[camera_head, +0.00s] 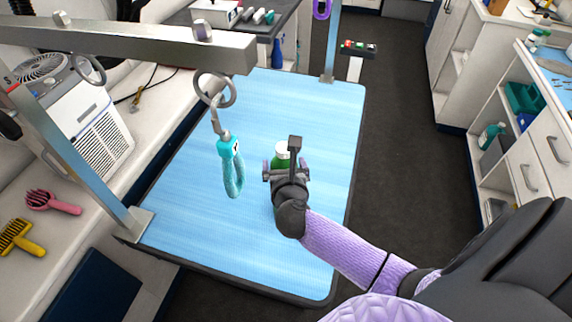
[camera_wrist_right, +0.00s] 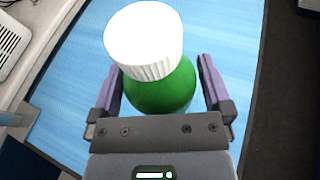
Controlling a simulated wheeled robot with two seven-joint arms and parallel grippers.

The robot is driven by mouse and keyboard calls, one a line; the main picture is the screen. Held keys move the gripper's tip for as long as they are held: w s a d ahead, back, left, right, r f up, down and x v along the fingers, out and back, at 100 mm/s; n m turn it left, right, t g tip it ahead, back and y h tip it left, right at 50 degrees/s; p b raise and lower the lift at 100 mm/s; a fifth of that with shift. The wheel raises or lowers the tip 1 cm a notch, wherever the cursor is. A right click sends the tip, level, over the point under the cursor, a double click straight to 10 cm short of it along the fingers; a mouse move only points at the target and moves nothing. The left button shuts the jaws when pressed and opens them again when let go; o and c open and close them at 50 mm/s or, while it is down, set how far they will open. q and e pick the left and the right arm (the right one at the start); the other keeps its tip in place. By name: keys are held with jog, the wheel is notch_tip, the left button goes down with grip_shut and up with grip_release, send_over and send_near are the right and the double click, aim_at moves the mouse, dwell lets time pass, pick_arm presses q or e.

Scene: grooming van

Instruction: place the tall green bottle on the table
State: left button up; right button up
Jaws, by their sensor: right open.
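The tall green bottle (camera_head: 281,157) with a white cap stands on the blue-topped grooming table (camera_head: 190,215), mostly hidden behind my right gripper in the head view. My right gripper (camera_head: 283,168) is at the bottle, open. In the right wrist view, the green bottle (camera_wrist_right: 160,85) sits between the two purple fingers of the gripper (camera_wrist_right: 160,92), with a gap visible at the right finger. The bottle's base is hidden, so its contact with the table is not clearly shown. My left gripper is not in view.
A teal loop (camera_head: 233,170) hangs from the metal overhead arm (camera_head: 130,42), left of my right gripper. A metal post (camera_head: 70,150) stands at the table's left edge. Pink (camera_head: 52,201) and yellow (camera_head: 20,238) brushes lie on the left bench. Much of the tabletop is clear.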

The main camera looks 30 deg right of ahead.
jog(key=p+v, duration=0.2)
jog(key=v, duration=0.9)
jog(key=shift+s, duration=0.35)
jog(key=shift+a+r, duration=0.15)
